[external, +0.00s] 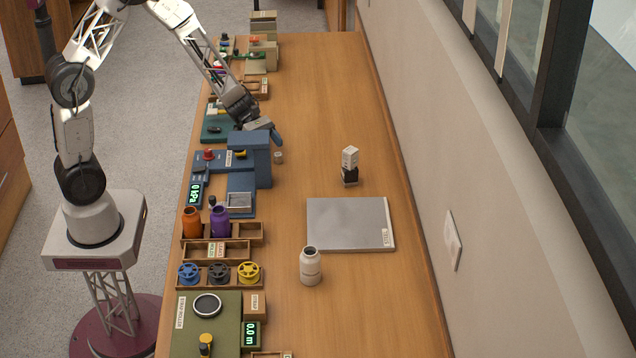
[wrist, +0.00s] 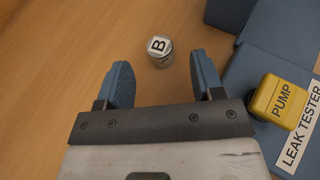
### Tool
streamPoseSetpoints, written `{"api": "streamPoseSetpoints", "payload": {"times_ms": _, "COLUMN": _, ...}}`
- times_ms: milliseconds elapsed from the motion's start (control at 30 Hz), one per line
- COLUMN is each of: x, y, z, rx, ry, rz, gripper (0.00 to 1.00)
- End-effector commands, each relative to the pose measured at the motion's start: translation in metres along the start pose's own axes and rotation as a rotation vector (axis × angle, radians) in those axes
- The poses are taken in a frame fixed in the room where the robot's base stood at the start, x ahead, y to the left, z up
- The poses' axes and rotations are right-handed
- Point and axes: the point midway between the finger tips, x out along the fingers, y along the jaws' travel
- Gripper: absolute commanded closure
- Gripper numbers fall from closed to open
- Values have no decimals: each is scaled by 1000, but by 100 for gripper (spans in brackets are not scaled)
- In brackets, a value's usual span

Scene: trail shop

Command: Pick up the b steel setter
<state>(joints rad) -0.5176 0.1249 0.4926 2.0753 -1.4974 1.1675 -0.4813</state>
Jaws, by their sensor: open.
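The B steel setter (wrist: 160,47) is a small silvery cylinder with a black B on a white top label. It stands on the bare wooden bench in the wrist view, just beyond and between my fingertips. In the external view a small pale piece beside the blue tester (external: 278,157) appears to be it. My gripper (wrist: 161,75) is open and empty, with its two blue fingers apart. In the external view my gripper (external: 272,135) is above the bench, close to the setter. The gap in height cannot be told exactly.
The blue leak tester (wrist: 262,85) with a yellow PUMP block (wrist: 278,99) stands close to my right finger. A white block on a black one (external: 349,165), a grey plate (external: 345,222) and a white bottle (external: 310,267) stand farther off. The bench's far middle is clear.

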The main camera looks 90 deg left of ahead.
Motion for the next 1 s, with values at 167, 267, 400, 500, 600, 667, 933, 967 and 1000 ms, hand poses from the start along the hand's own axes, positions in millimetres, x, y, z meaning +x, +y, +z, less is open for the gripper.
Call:
{"api": "streamPoseSetpoints", "payload": {"times_ms": 167, "x": 18, "y": 0, "z": 1, "rx": 1, "ry": 1, "rz": -2, "gripper": 39}}
{"api": "streamPoseSetpoints", "payload": {"times_ms": 267, "x": 28, "y": 0, "z": 1, "rx": 1, "ry": 0, "rz": -1, "gripper": 39}}
{"api": "streamPoseSetpoints", "payload": {"times_ms": 400, "x": 39, "y": 0, "z": 1, "rx": 0, "ry": 0, "rz": -2, "gripper": 39}}
{"api": "streamPoseSetpoints", "payload": {"times_ms": 500, "x": 42, "y": 1, "z": 1, "rx": 0, "ry": 0, "rz": 0, "gripper": 39}}
{"api": "streamPoseSetpoints", "payload": {"times_ms": 600, "x": 43, "y": 1, "z": 1, "rx": 0, "ry": 0, "rz": 0, "gripper": 39}}
{"api": "streamPoseSetpoints", "payload": {"times_ms": 667, "x": 43, "y": 1, "z": 1, "rx": 0, "ry": 0, "rz": 0, "gripper": 39}}
{"api": "streamPoseSetpoints", "payload": {"times_ms": 933, "x": 43, "y": 1, "z": 1, "rx": 0, "ry": 0, "rz": 0, "gripper": 39}}
{"api": "streamPoseSetpoints", "payload": {"times_ms": 967, "x": 43, "y": 1, "z": 1, "rx": 0, "ry": 0, "rz": 0, "gripper": 39}}
{"api": "streamPoseSetpoints", "payload": {"times_ms": 1000, "x": 43, "y": 1, "z": 1, "rx": 0, "ry": 0, "rz": 0, "gripper": 39}}
